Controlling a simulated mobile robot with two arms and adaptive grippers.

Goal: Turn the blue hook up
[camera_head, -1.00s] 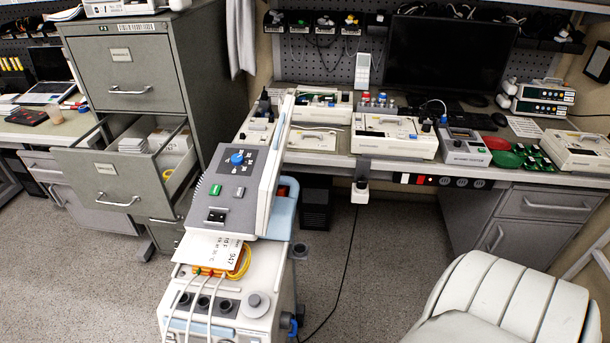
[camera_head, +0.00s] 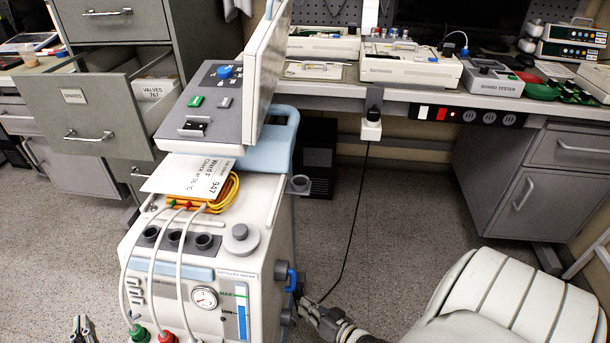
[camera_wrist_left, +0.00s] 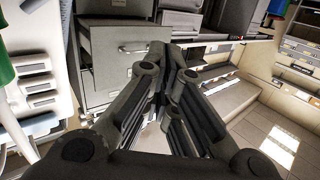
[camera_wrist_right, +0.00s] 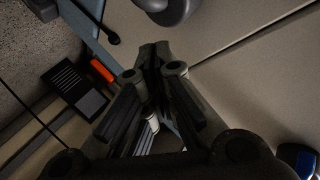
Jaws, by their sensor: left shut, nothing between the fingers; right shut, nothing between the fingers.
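The blue hook (camera_head: 291,280) is on the right side of the white medical cart (camera_head: 262,220), low near the front edge. It is small here, and I cannot tell its exact turn. My right gripper (camera_head: 306,308) is shut and empty, just below and to the right of the hook, apparently apart from it. In the right wrist view, the shut fingers (camera_wrist_right: 155,52) are beside a pale panel, and a blue piece (camera_wrist_right: 300,158) shows at the lower right, perhaps the hook. My left gripper (camera_head: 82,324) is shut and empty at the lower left, left of the cart; its fingers also show in the left wrist view (camera_wrist_left: 160,58).
A grey cabinet (camera_head: 130,30) with an open drawer (camera_head: 90,125) stands behind left. The workbench (camera_head: 400,92) with devices is at the back. A pale padded chair (camera_head: 510,290) is at the right. A black cable (camera_head: 350,210) hangs to the floor. White tubes (camera_head: 122,270) run down the cart's front.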

